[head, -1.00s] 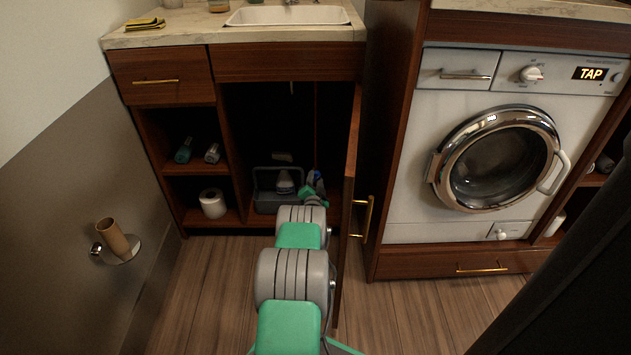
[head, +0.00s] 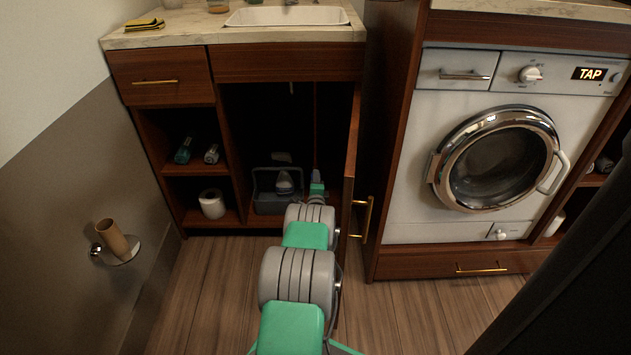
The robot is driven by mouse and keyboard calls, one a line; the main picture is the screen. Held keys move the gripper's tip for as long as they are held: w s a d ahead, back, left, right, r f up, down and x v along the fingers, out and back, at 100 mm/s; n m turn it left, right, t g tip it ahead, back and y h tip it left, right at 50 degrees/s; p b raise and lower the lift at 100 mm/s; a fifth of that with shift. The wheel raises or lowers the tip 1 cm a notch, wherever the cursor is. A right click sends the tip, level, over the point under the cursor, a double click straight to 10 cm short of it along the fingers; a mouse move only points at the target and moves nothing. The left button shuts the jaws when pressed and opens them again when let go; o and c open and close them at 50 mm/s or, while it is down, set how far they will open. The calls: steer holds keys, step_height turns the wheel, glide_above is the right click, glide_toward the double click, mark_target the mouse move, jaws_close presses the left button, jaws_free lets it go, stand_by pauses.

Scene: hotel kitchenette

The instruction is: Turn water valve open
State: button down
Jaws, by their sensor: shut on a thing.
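My arm reaches into the open cabinet under the sink. My gripper (head: 316,176) is a small grey tip at its far end, near the right inner side of the cabinet, pointing away from me. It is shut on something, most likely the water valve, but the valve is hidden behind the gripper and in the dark. I cannot tell how far the valve is turned.
The open cabinet door (head: 351,190) stands close along the right of my arm. A grey caddy (head: 262,190) with a bottle sits left of the gripper inside the cabinet. Shelves with a paper roll (head: 212,203) are further left. The wooden floor in front is clear.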

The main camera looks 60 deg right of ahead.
steer(key=shift+s+f+m, duration=0.1)
steer(key=shift+m, duration=0.4)
steer(key=c, duration=1)
jaws_free()
